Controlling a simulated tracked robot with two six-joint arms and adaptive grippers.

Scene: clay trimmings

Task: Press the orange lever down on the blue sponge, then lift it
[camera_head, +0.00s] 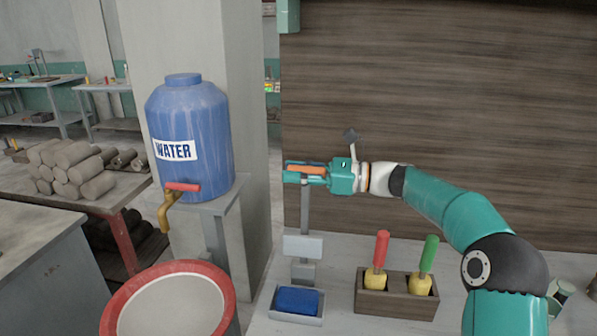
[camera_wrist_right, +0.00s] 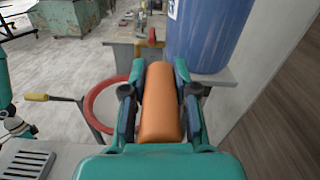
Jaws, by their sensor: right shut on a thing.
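The orange lever (camera_head: 306,170) tops a grey upright post, raised well above the blue sponge. My right gripper (camera_head: 303,173) is shut around the lever. In the right wrist view the orange lever (camera_wrist_right: 160,105) lies between the two fingers of my right gripper (camera_wrist_right: 154,92). The blue sponge (camera_head: 297,300) sits in a shallow grey tray (camera_head: 297,319) on the table, below the lever. A light grey plate (camera_head: 302,246) on the post hangs above the sponge, apart from it. My left gripper is not in view.
A wooden holder (camera_head: 396,303) with red-handled and green-handled tools stands right of the sponge tray. A blue water jug (camera_head: 190,125) with a tap and a red-rimmed basin (camera_head: 170,270) are at left. A dark wooden panel (camera_head: 440,120) rises behind the table.

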